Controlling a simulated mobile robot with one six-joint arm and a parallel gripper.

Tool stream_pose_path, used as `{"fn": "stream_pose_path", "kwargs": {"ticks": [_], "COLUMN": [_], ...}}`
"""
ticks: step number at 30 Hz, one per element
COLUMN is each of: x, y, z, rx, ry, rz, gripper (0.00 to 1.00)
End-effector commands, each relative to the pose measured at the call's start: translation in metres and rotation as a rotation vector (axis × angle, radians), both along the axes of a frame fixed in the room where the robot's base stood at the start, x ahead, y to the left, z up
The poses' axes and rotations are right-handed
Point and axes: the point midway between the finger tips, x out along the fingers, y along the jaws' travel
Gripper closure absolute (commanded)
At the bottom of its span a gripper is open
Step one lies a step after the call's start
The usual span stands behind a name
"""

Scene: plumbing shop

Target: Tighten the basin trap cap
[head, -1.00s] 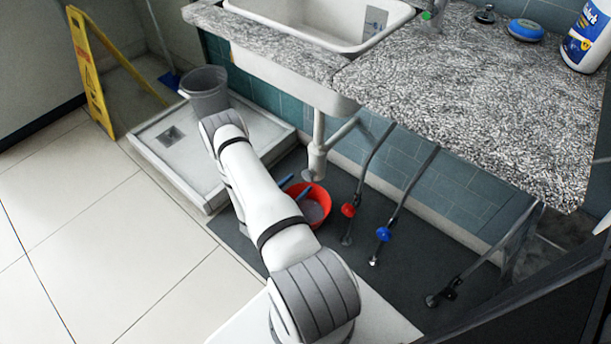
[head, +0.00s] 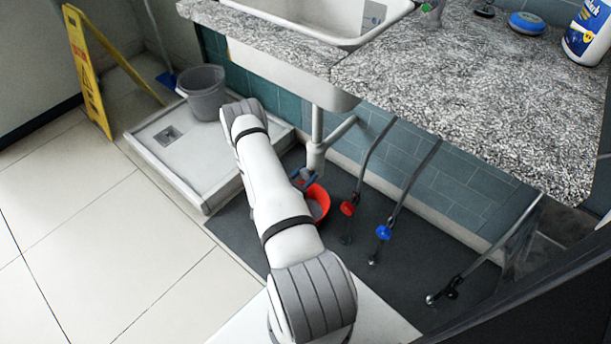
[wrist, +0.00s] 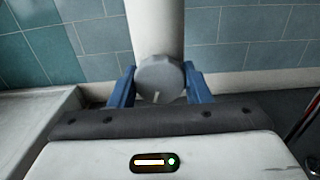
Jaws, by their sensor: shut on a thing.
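The basin trap (head: 315,156) is a white pipe hanging under the sink, with a side pipe running to the wall. Its grey round cap (wrist: 158,76) shows in the middle of the wrist view at the pipe's lower end, with a short pale mark near its lower edge. My gripper (wrist: 160,86) has one blue finger on each side of the cap and is shut on it. In the head view the gripper (head: 303,179) is at the trap's lower end, where the cap is mostly hidden.
A red bowl (head: 322,196) stands on the dark mat below the trap. Hoses with a red valve (head: 347,208) and a blue valve (head: 383,233) hang to the right. A grey bucket (head: 204,92) stands in the shower tray (head: 150,158). The granite counter (head: 470,110) overhangs.

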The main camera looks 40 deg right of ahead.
Motion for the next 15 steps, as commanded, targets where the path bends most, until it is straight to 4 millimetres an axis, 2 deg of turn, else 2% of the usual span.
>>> {"fn": "stream_pose_path", "kwargs": {"ticks": [1, 6, 15], "x": [-0.0007, -0.0011, -0.0010], "y": [-0.0001, -0.0001, -0.0003], "z": [-0.0002, -0.0002, -0.0005], "rx": [0.000, 0.000, 0.011], "ry": [0.001, 0.001, -0.114], "rz": [-0.001, -0.002, -0.004], "gripper": [0.65, 0.79, 0.79]}}
